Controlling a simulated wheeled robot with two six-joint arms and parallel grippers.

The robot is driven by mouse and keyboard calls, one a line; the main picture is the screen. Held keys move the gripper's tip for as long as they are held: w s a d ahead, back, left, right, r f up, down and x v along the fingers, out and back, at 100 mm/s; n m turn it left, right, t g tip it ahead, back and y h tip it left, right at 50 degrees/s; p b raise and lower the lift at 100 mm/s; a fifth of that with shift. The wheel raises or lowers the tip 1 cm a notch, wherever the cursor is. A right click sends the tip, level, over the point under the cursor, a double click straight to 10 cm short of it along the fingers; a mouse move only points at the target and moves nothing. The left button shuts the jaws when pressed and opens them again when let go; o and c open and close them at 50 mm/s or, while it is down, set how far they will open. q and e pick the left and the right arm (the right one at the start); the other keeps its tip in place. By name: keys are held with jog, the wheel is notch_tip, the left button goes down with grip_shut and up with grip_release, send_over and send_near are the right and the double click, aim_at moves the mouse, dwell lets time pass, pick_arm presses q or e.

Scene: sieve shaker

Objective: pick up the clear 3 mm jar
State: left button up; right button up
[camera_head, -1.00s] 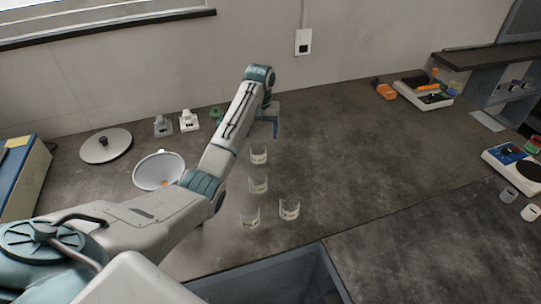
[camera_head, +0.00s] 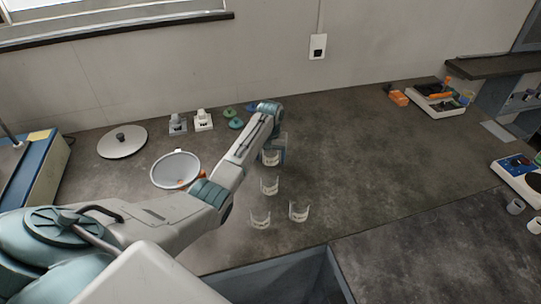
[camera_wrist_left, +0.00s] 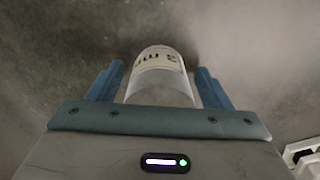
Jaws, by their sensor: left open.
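The clear 3 mm jar (camera_head: 270,158) stands on the bench, the farthest of several clear jars. In the left wrist view it (camera_wrist_left: 160,78) shows the label "3 mm", upside down. My left gripper (camera_head: 280,152) is down at this jar. In the left wrist view the gripper (camera_wrist_left: 158,82) is open, with one blue finger on each side of the jar and small gaps between. The near part of the jar is hidden by the gripper body.
Other clear jars (camera_head: 269,187), (camera_head: 260,219) and (camera_head: 299,211) stand nearer. A sieve pan (camera_head: 177,169), a round lid (camera_head: 122,141) and small white items (camera_head: 203,120) are to the left. The bench right of the jars is clear. A blue-grey bin edge (camera_head: 290,272) is in front.

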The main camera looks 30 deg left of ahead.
pick_arm(q)
jog(key=c, duration=1.1)
